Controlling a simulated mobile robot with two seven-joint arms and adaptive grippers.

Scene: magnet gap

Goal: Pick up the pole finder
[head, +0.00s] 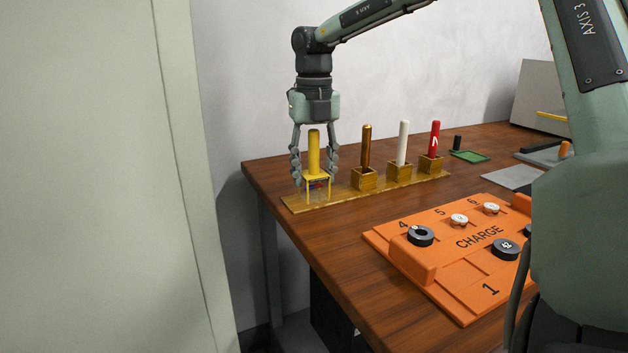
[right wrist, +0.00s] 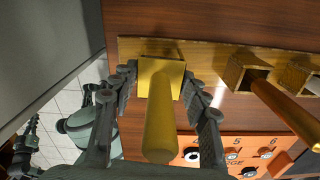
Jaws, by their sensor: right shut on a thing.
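The pole finder (head: 314,152) is a yellow upright handle on a yellow-edged, clear-looking frame with something small and red inside. It stands at the left end of a wooden rack strip (head: 325,199). My right gripper (head: 315,178) reaches down over it, with its fingers shut on it from both sides. In the right wrist view the yellow handle (right wrist: 160,118) lies between the two fingers, with its square yellow head at their tips. I cannot tell whether its foot touches the strip. I do not make out my left gripper in either view.
A bronze rod (head: 366,148), a white rod (head: 403,142) and a red rod (head: 434,138) stand in wooden sockets right of the pole finder. An orange CHARGE tray (head: 400,240) with ring and disc pieces lies nearer. A green tray (head: 470,155) lies further back. Bare wood lies between rack and tray.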

